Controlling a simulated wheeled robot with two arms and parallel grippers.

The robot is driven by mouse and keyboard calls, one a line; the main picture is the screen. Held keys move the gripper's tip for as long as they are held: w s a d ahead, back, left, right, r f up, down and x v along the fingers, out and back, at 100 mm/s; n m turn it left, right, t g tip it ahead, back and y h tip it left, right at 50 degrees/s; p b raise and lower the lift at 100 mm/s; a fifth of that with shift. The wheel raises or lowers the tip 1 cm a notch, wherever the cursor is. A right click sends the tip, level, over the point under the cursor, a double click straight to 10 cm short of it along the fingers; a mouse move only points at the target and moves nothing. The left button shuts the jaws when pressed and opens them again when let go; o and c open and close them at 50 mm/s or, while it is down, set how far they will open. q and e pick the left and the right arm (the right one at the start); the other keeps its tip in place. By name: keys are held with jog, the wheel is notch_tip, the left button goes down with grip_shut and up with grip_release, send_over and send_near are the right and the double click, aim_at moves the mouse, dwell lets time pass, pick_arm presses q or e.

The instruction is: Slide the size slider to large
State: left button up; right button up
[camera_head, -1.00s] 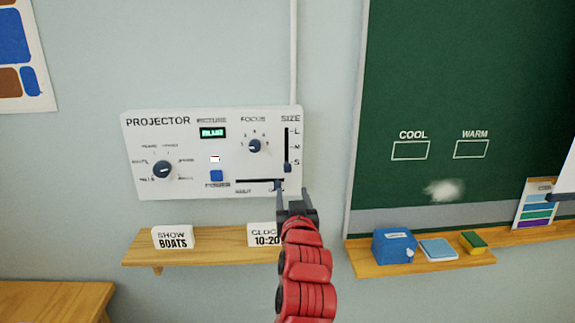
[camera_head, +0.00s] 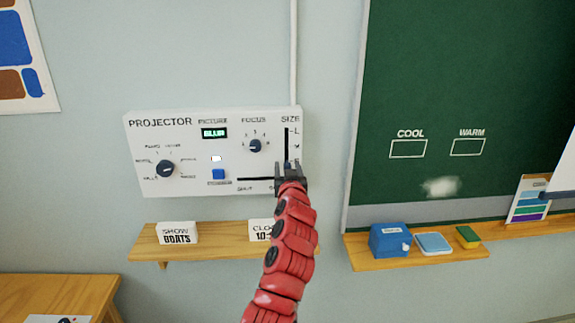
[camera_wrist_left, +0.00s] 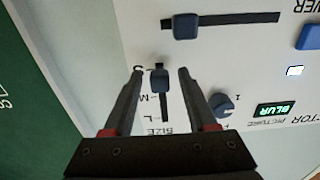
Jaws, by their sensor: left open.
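The white projector panel (camera_head: 185,185) hangs on the wall. Its vertical size slot (camera_head: 286,140) has L at the top in the head view. In the left wrist view the panel appears upside down, and the blue size slider knob (camera_wrist_left: 160,78) sits beside the S mark, at the small end. My left gripper (camera_head: 291,168) is open at the panel's lower right corner and hides the knob in the head view. In the wrist view its two fingers (camera_wrist_left: 160,82) stand on either side of the knob, with gaps visible. My right gripper is not in view.
A horizontal slider knob (camera_wrist_left: 186,26) lies close beyond the fingertips. The focus knob (camera_head: 255,146) is left of the size slot. A wooden shelf (camera_head: 205,250) with cards is below; the chalkboard (camera_head: 450,80) is to the right.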

pick_arm(q)
jog(key=shift+w, duration=0.25)
grip_shut()
dwell(1.4)
